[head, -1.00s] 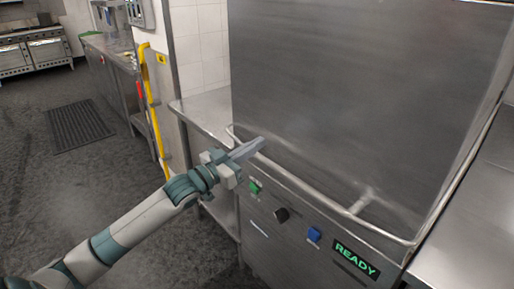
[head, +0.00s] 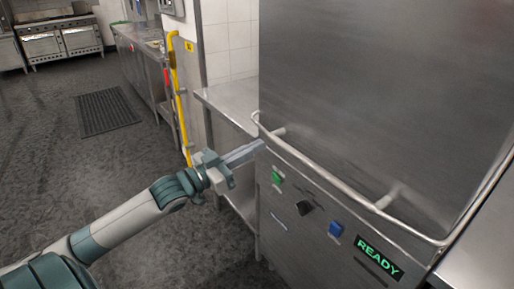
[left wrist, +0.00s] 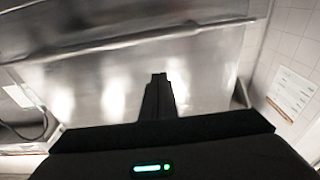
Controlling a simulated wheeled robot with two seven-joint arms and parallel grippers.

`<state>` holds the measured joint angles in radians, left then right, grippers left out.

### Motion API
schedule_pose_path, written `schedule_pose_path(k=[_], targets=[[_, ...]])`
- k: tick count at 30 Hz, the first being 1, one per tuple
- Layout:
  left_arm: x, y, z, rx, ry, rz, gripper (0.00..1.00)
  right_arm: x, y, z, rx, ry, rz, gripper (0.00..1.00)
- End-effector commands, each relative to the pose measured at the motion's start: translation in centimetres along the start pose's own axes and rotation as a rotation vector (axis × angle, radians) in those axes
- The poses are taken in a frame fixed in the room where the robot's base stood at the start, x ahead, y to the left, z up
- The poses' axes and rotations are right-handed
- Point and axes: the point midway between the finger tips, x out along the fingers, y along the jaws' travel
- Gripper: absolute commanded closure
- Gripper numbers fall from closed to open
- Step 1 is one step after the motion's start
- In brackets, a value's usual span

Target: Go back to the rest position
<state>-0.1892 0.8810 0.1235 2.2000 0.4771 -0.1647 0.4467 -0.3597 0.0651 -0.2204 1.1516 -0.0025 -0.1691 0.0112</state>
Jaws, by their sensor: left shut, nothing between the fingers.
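My left gripper (head: 250,152) reaches in from the left in the head view, its fingers together and empty. Its tips are close to the left end of the bar handle (head: 340,185) on the steel dishwasher (head: 370,80); I cannot tell whether they touch. In the left wrist view the closed fingers (left wrist: 159,85) point at a shiny steel surface (left wrist: 120,85), with a blurred bar across the upper part. My right gripper is not in view.
The dishwasher front has a green button (head: 277,178), a black knob (head: 305,208), a blue button (head: 335,228) and a lit READY display (head: 379,257). A steel counter (head: 228,108) adjoins it on the left. Open floor (head: 60,175) with a dark mat (head: 107,111) lies further left.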

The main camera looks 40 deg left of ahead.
Motion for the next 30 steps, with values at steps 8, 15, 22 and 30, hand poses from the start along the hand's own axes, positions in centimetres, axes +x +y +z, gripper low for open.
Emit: schedule_pose_path(k=[8, 15, 22, 30], targets=[[0.0, 0.0, 0.0, 0.0, 0.0, 0.0, 1.0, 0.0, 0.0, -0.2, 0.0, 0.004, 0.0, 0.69], [0.0, 0.0, 0.0, 0.0, 0.0, 0.0, 1.0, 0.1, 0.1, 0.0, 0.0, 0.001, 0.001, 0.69], [-0.2, -1.1, 2.7, -0.008, -0.029, -0.036, 1.0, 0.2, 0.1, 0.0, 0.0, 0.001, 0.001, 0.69], [-2.1, -4.1, 14.8, -0.028, -0.167, -0.166, 1.0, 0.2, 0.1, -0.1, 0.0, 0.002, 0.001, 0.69]])
